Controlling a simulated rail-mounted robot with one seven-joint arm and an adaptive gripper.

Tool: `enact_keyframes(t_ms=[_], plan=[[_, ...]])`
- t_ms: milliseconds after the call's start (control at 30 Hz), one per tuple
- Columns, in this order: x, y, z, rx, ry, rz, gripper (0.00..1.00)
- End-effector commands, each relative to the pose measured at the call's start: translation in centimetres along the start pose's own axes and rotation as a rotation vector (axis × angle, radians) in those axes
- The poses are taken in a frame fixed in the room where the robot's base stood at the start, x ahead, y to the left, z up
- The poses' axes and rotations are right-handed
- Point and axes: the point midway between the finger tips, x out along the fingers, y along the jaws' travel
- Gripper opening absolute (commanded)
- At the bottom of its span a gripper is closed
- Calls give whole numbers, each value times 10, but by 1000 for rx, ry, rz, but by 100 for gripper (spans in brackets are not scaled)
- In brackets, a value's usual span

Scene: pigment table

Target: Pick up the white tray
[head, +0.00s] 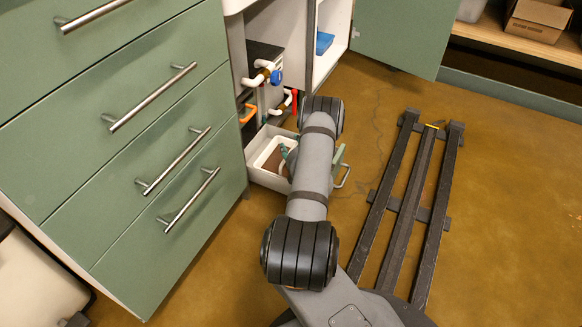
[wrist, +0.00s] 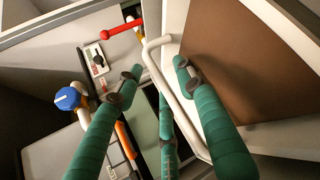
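The white tray (head: 265,152) sits low in the open white drawer or bin at the cabinet's foot. Its floor looks brown. In the wrist view the tray (wrist: 184,108) fills the right side, with a white tube-like handle (wrist: 152,66) along its near side. My gripper (wrist: 156,70) is open, with green fingers. One finger is left of the handle, outside the tray, and another reaches over the brown floor. The handle lies between them. I cannot tell whether any finger touches it. In the head view my arm hides most of the gripper and part of the tray.
Left of the tray stand a grey unit with a blue knob (wrist: 68,99) and a red-handled valve (wrist: 105,34). Green drawers (head: 130,130) flank the opening on the left. A blue object (head: 324,43) lies on the shelf to the right. The floor at right holds my rail.

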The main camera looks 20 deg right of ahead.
Motion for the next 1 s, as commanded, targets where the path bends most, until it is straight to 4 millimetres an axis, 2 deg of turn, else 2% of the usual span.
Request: enact_keyframes(t_ms=[67,700,1000], plan=[[0,0,0,0,0,0,38],[0,0,0,0,1,0,0],[-1,0,-1,0,2,0,0]])
